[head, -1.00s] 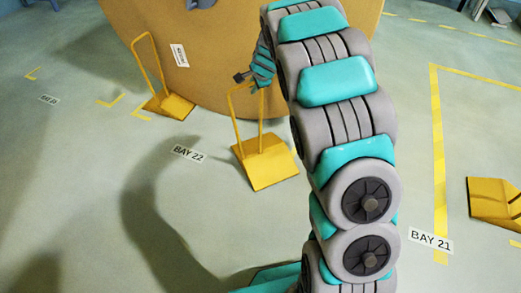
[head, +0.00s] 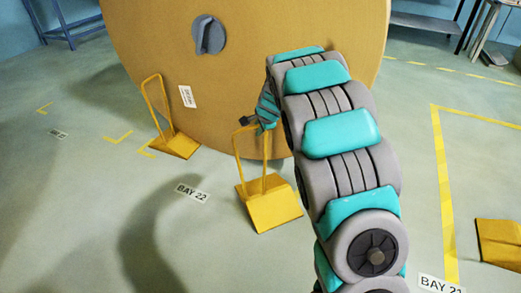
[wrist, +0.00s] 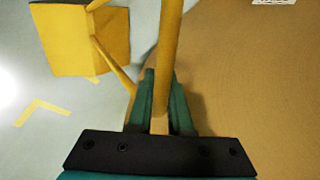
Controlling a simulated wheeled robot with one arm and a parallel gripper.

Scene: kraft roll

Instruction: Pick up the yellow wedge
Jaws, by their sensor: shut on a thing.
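The yellow wedge (head: 272,208) with an upright looped handle sits on the floor at the front of the big roll, just left of my arm in the head view. My gripper (head: 254,119) is at the top of this handle. In the wrist view my gripper (wrist: 161,95) has its fingers closed around a thick yellow bar (wrist: 170,45). I see no clear gap between the block and the floor.
The large brown roll (head: 150,60) with a grey hub fills the background close behind the wedge. A third yellow wedge (head: 499,243) lies at the right edge. A BAY 22 label (head: 192,192) and yellow lines mark the floor. The floor at left is clear.

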